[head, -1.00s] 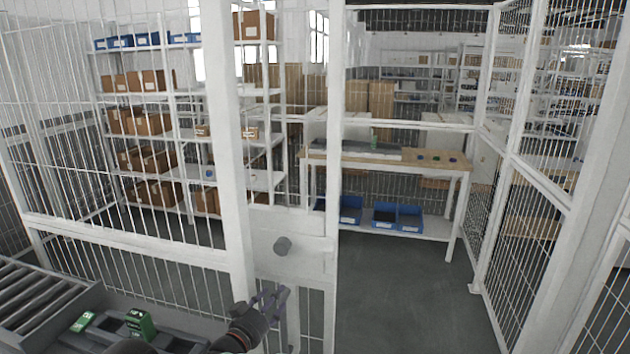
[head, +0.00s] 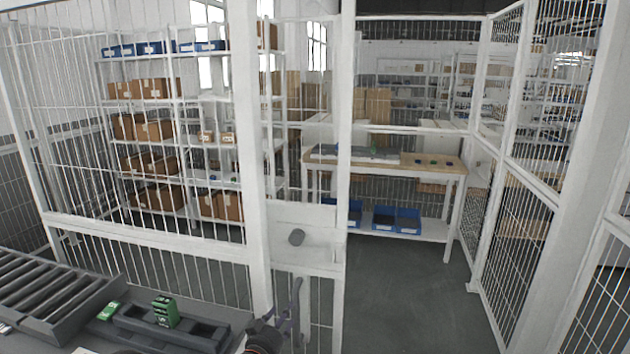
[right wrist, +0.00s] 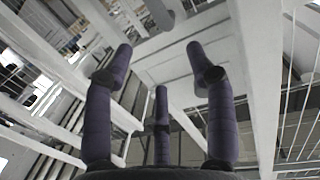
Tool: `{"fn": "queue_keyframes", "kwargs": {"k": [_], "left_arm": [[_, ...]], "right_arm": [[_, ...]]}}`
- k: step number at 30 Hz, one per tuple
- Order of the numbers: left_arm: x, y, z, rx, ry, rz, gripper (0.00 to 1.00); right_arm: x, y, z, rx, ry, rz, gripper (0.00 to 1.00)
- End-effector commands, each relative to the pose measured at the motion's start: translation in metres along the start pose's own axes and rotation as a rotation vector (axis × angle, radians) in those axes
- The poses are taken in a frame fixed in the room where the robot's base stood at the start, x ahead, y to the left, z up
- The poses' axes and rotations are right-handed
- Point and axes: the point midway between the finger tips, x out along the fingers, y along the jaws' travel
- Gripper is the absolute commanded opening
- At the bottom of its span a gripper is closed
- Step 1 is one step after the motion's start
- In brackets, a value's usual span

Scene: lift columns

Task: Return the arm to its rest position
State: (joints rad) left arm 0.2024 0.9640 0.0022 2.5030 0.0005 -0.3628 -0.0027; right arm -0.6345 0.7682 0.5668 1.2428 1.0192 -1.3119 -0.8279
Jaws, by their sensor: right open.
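Only the end of the right arm shows at the bottom edge of the head view. My left gripper is not in view.
White mesh fence panels (head: 150,232) stand close ahead. A roller conveyor (head: 50,305) and a grey tray with a green box (head: 165,311) lie at lower left. A workbench (head: 400,163) stands behind the fence. The floor (head: 400,300) right of the gate is clear.

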Motion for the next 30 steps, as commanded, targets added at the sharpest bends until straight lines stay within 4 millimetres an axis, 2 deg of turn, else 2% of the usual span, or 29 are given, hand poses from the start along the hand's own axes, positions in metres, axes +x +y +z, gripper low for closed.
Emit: {"fn": "queue_keyframes", "kwargs": {"k": [8, 11, 14, 15, 17, 21, 23, 25, 27, 30], "left_arm": [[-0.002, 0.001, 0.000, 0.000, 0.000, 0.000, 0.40], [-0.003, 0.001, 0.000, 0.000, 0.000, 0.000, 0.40], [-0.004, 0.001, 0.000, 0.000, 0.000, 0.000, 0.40], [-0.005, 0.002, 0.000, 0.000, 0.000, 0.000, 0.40], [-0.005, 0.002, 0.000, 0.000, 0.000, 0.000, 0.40], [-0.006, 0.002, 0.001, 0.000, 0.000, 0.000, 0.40], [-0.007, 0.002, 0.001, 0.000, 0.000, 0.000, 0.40], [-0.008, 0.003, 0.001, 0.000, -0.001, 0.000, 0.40], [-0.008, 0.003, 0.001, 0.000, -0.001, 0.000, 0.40], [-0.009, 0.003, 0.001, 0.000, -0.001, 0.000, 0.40]], "right_arm": [[0.028, 0.037, 0.080, -0.032, -0.145, -0.115, 0.56], [0.030, 0.062, 0.128, -0.041, -0.253, -0.175, 0.56], [0.022, 0.094, 0.183, -0.037, -0.399, -0.238, 0.56], [0.014, 0.107, 0.204, -0.033, -0.462, -0.260, 0.56], [-0.001, 0.127, 0.234, -0.023, -0.559, -0.290, 0.56], [-0.050, 0.175, 0.295, 0.010, -0.796, -0.339, 0.56], [-0.077, 0.194, 0.316, 0.029, -0.899, -0.353, 0.56], [-0.112, 0.216, 0.336, 0.053, -1.021, -0.366, 0.56], [-0.149, 0.237, 0.352, 0.079, -1.142, -0.375, 0.56], [-0.200, 0.262, 0.364, 0.115, -1.297, -0.383, 0.56]]}}
